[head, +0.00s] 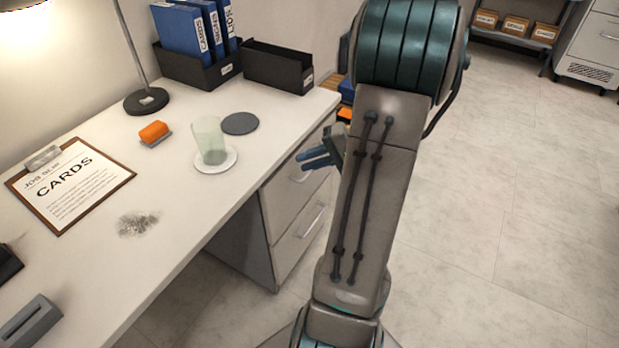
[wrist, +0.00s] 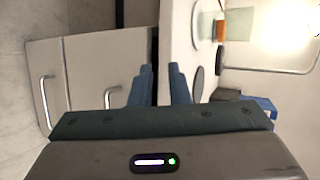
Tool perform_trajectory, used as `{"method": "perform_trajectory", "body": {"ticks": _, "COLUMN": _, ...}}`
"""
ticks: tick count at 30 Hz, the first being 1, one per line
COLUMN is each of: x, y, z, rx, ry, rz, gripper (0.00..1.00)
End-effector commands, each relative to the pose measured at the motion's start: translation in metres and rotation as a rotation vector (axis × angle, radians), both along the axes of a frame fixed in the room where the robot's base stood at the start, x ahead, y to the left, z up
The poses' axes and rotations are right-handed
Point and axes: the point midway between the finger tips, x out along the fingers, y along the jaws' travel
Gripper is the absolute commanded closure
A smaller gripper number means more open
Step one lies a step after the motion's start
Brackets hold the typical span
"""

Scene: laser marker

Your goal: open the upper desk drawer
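The upper desk drawer (head: 286,182) is shut, its front flush with the lower drawer (head: 300,232) under the white desk. Its handle (head: 301,175) shows just below my gripper (head: 322,155) in the head view. In the wrist view, turned sideways, the upper drawer (wrist: 90,65) is on the right of the cabinet, and its handle (wrist: 113,94) is partly hidden behind my gripper (wrist: 160,70). My blue fingers stand apart with nothing between them, in front of the desk edge, to one side of the handle. I cannot tell how far the tips are from the drawer front.
On the white desk (head: 190,205) stand a glass (head: 209,142) on a white coaster, a dark round coaster (head: 240,123), an orange block (head: 154,131), a lamp (head: 147,101), a clipboard (head: 70,186) and black bins (head: 278,68). The floor right of my arm is clear.

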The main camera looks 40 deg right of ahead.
Motion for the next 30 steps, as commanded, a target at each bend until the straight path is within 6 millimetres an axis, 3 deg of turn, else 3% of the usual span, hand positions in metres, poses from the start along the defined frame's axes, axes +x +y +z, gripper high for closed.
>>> {"method": "perform_trajectory", "body": {"ticks": 1, "x": -0.003, "y": -0.027, "z": -0.037, "rx": 0.033, "ry": -0.040, "rz": -0.077, "gripper": 0.84}}
{"method": "perform_trajectory", "body": {"ticks": 3, "x": -0.007, "y": -0.057, "z": -0.060, "rx": 0.058, "ry": -0.104, "rz": -0.164, "gripper": 0.84}}
{"method": "perform_trajectory", "body": {"ticks": 7, "x": -0.018, "y": -0.104, "z": -0.091, "rx": 0.078, "ry": -0.201, "rz": -0.298, "gripper": 0.84}}
{"method": "perform_trajectory", "body": {"ticks": 12, "x": -0.030, "y": -0.136, "z": -0.111, "rx": 0.078, "ry": -0.269, "rz": -0.394, "gripper": 0.84}}
{"method": "perform_trajectory", "body": {"ticks": 19, "x": -0.015, "y": -0.134, "z": -0.116, "rx": 0.076, "ry": -0.284, "rz": -0.411, "gripper": 0.84}}
{"method": "perform_trajectory", "body": {"ticks": 30, "x": 0.055, "y": -0.104, "z": -0.133, "rx": 0.077, "ry": -0.282, "rz": -0.408, "gripper": 0.84}}
